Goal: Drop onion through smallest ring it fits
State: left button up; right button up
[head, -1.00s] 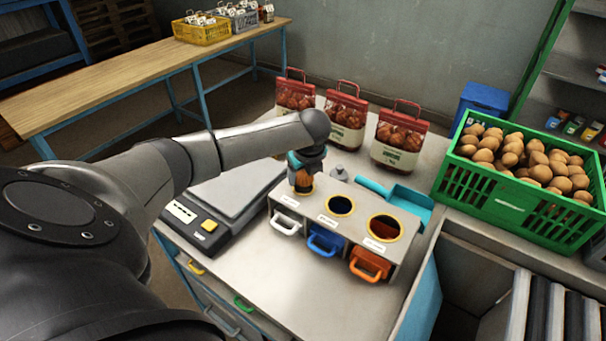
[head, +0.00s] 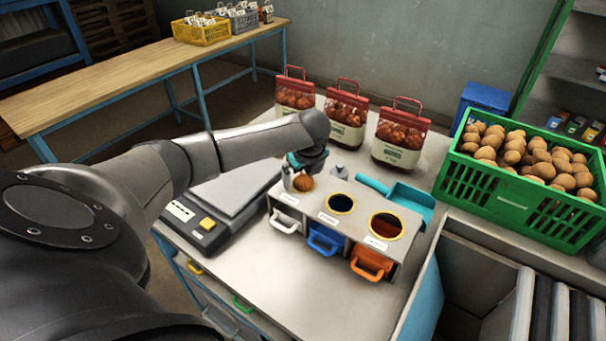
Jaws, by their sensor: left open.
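The ring box (head: 330,222) stands on the bench with a row of three round openings, growing from left to right. The onion (head: 303,182) is orange-brown and sits at the mouth of the smallest, left ring, covering most of it. I cannot tell whether it is wedged or passing through. The middle ring (head: 341,204) and the largest, right ring (head: 385,226) are empty. My left gripper (head: 305,171) is open just above and around the onion. My right gripper is not in view.
Drawers with white, blue and orange handles sit below the rings. A scale (head: 220,196) is left of the box, a teal scoop (head: 402,197) right. Three red-topped bags (head: 345,122) stand behind. A green crate (head: 530,205) of onions or potatoes is at right.

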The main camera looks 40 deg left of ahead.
pick_arm(q)
jog(key=p+v, duration=0.1)
jog(key=v, duration=1.4)
jog(key=shift+r, duration=0.15)
dwell(0.4)
